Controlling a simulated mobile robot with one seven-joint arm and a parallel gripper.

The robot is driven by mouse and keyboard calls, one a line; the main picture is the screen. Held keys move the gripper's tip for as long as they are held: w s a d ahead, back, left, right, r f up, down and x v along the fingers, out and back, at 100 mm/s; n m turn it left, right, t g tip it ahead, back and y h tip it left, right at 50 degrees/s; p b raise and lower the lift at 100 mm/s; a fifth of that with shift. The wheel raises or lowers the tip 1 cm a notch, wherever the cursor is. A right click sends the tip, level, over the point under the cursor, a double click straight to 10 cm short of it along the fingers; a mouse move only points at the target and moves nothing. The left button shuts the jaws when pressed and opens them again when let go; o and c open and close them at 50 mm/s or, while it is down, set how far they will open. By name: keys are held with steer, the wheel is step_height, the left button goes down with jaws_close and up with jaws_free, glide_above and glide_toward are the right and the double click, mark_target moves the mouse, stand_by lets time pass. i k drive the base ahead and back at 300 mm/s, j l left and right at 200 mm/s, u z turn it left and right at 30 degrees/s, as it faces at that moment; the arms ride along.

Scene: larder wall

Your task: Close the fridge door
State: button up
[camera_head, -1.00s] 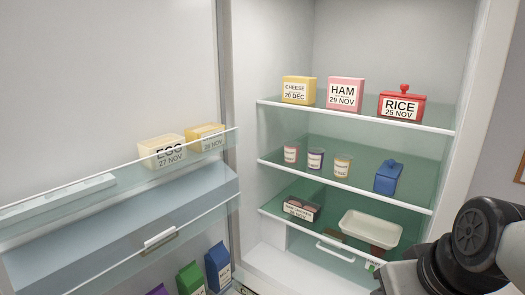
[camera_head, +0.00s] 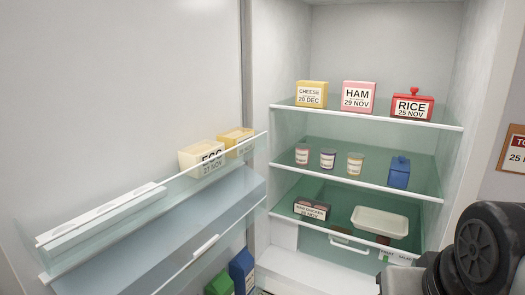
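The fridge door (camera_head: 130,110) stands open on the left, its inner side facing me. The fridge interior (camera_head: 385,50) is in full view, with glass shelves (camera_head: 370,180) of food. One of my dark arm joints (camera_head: 478,250) shows at the lower right. My gripper is outside the picture, so its fingers cannot be seen.
Cheese (camera_head: 311,94), ham (camera_head: 358,96) and a red rice box (camera_head: 411,103) stand on the top shelf. A white tray (camera_head: 380,221) sits lower. Green and blue cartons (camera_head: 242,270) stand low in the door. A notice board (camera_head: 512,150) hangs at right.

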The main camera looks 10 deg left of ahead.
mark_target(100, 100)
steer(key=k+j+z, duration=0.1)
steer(key=j, duration=0.4)
steer(key=k+j, duration=0.15)
steer(key=j, duration=0.3)
steer(key=k+j+z, duration=0.15)
steer(key=j, duration=0.3)
steer(key=k+j, duration=0.15)
steer(key=j, duration=0.3)
steer(key=k+j+z, duration=0.15)
steer(key=j, duration=0.3)
steer(key=k+j, duration=0.2)
steer(key=j, duration=0.25)
steer(key=k+j+z, duration=0.15)
steer(key=j, duration=0.25)
steer(key=k+j, duration=0.25)
steer(key=j, duration=0.2)
steer(key=i+l+u, duration=0.1)
steer(key=u, duration=0.15)
steer(key=l+u, duration=0.25)
